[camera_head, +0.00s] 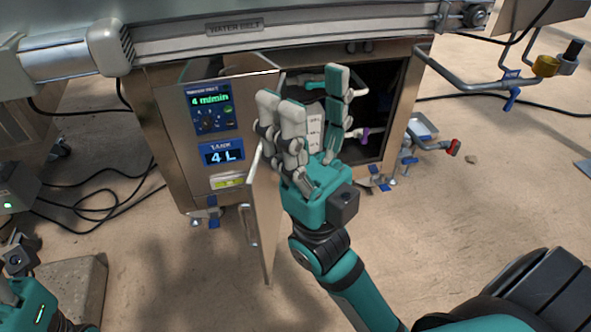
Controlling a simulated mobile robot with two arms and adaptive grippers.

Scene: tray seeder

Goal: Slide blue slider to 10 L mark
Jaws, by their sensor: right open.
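My right gripper (303,98) is open, with its fingers pointing up, in front of the open cabinet (385,88). Between its fingers a white strip (315,126) shows inside the cabinet; its markings are too small to read. I cannot make out a blue slider; the fingers cover part of the interior. The tank display (222,153) on the cabinet front reads 4 L. Part of my left arm, in teal, shows at the lower left corner; its gripper's fingers cannot be made out.
The cabinet door (265,215) stands open, close to the left of my right gripper. A purple handle (362,133) shows inside the cabinet. The water belt rail (235,28) runs above. Pipes with blue valves (510,76) stick out at the right. Cables lie on the floor at left.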

